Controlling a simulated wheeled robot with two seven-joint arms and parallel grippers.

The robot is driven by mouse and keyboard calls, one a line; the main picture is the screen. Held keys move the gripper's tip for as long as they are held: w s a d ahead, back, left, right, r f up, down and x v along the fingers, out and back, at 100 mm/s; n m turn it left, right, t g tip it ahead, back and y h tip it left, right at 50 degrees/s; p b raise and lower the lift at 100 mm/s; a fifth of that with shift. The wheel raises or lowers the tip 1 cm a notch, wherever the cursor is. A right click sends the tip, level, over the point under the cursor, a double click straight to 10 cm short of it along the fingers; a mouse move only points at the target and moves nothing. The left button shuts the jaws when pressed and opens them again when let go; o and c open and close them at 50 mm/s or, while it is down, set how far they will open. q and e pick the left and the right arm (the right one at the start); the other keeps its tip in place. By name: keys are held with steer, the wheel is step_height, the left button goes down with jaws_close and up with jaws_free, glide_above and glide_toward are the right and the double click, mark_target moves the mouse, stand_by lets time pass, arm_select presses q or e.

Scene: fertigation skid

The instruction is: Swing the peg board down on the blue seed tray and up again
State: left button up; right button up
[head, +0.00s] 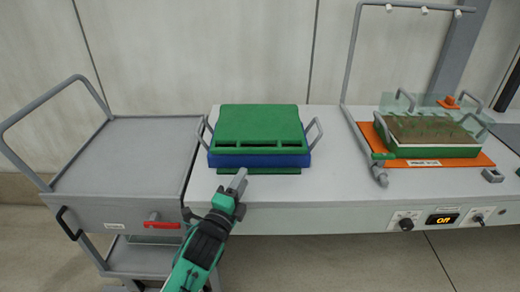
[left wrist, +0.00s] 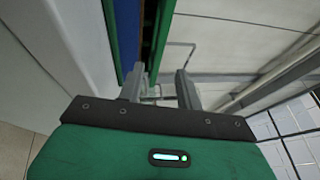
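The green peg board (head: 260,122) lies flat over the blue seed tray (head: 262,161), with dark slots along its front edge. A green strip shows below the tray's front. I cannot tell whether pegs touch the tray. My left gripper (head: 238,182) is just in front of the green and blue stack, near its front edge. In the left wrist view my left gripper's two fingers (left wrist: 161,84) stand apart with nothing held between them. The blue tray side (left wrist: 96,35) and green edges (left wrist: 158,35) show beyond the fingers. My right gripper is not in view.
Grey loop handles (head: 316,133) stand at both sides of the stack. A grey cart (head: 125,160) stands at the left. On the right, a soil-filled tray (head: 425,130) sits on an orange mat (head: 462,162), beside a grey pipe frame (head: 350,70). The bench between is clear.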

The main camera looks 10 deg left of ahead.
mark_target(259, 149)
arm_select(q)
steer(key=x, duration=1.2)
steer(key=shift+w, duration=0.1)
jaws_close()
